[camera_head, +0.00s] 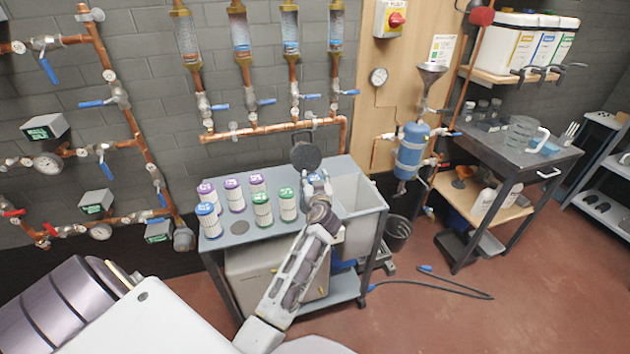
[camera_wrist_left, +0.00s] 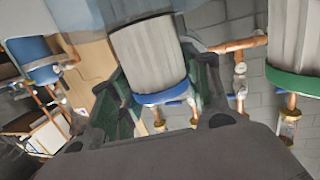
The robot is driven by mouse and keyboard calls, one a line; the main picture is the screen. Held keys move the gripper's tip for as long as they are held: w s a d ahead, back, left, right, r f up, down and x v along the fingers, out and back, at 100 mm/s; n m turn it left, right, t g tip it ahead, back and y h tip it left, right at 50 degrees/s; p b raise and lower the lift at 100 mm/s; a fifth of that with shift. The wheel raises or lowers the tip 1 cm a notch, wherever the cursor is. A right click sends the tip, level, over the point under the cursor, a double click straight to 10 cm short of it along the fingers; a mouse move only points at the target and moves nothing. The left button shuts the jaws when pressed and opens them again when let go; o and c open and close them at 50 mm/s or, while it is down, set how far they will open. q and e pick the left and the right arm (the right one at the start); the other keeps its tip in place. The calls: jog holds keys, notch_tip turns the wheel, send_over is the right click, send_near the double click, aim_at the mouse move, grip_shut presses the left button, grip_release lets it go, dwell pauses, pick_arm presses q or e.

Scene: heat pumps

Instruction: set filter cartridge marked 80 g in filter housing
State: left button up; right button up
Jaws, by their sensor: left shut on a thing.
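My left gripper (camera_head: 318,198) is at the back right of the grey cart (camera_head: 340,165), its fingers mostly hidden by my wrist. It is shut on a pale pleated filter cartridge with a blue end band (camera_head: 313,181). In the left wrist view, this blue-banded cartridge (camera_wrist_left: 150,58) is between the dark fingers (camera_wrist_left: 165,90). Another blue-banded cartridge (camera_head: 208,222), several purple-banded (camera_head: 234,197) and green-banded ones (camera_head: 263,211) stand on the cart. A green-banded one also shows in the left wrist view (camera_wrist_left: 297,60). I cannot read the weight marks or identify the filter housing for certain. My right gripper is out of view.
A pale open basin (camera_head: 362,205) is at the cart's right end. A blue vessel (camera_head: 411,150) with a funnel (camera_head: 432,75) is on the wall panel to the right. Copper pipes (camera_head: 270,128) run behind the cart. A dark bin (camera_head: 397,233) and a cable (camera_head: 430,283) are on the floor.

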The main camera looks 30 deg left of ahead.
pick_arm(q)
jog(key=o, duration=1.4)
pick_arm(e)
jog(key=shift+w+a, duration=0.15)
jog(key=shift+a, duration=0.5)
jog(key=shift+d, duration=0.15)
